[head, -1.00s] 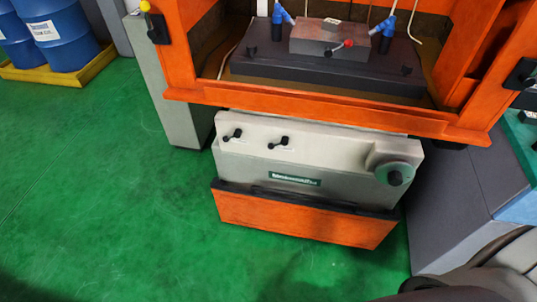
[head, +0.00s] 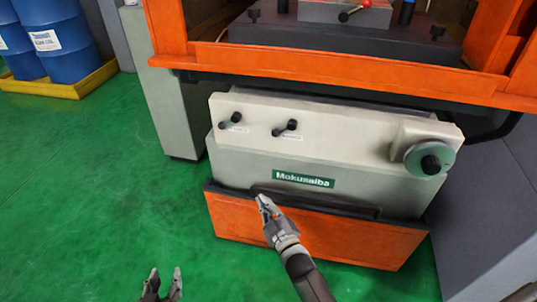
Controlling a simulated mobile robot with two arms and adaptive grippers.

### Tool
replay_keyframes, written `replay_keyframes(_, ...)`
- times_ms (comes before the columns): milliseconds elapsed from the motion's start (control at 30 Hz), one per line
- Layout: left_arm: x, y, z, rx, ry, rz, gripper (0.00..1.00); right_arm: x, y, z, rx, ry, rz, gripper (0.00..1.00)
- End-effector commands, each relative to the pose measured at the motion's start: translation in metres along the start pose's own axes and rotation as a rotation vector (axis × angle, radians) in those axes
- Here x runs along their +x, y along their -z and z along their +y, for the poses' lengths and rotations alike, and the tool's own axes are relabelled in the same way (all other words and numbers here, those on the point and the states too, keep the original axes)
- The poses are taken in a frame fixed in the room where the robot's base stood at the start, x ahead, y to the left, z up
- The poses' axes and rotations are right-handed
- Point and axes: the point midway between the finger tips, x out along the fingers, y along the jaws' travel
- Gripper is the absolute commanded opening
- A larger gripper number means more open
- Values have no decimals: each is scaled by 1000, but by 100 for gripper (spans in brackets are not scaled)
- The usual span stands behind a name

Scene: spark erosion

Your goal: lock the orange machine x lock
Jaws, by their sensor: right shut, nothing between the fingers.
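The orange machine (head: 330,62) has a pale front panel with two small black lock levers, a left lever (head: 231,120) and a right lever (head: 286,127). Each has a small label too small to read, so I cannot tell which is the x lock. Both lever knobs point down and left. My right gripper (head: 263,199) is shut and empty, below the levers, in front of the panel's lower edge near the dark bar. My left gripper (head: 165,273) is open and empty, low over the green floor at the bottom edge.
A handwheel (head: 430,158) sits at the panel's right end. A green nameplate (head: 304,179) is below the levers. Blue drums (head: 56,37) stand in a yellow tray (head: 88,90) at the back left. A grey cabinet stands right. The green floor at left is clear.

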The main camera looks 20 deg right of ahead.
Motion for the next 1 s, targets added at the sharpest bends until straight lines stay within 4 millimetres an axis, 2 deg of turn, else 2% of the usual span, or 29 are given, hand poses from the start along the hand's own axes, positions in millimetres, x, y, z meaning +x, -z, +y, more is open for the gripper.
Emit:
replay_keyframes(67,1,14,1,0,-1,78,40,12,9,11,-43,-68,77,0)
replay_keyframes(200,-13,54,2,-1,-3,206,40,20,41,42,-129,-186,200,0)
replay_keyframes(400,-42,98,4,-2,-6,353,40,17,78,78,-234,-332,329,0)
replay_keyframes(500,-54,112,4,-3,-6,399,40,13,90,89,-268,-379,367,0)
replay_keyframes(700,-66,125,4,-3,-7,437,40,9,102,100,-298,-419,398,0)
replay_keyframes(1000,-67,126,4,-3,-7,438,40,9,103,101,-298,-419,398,0)
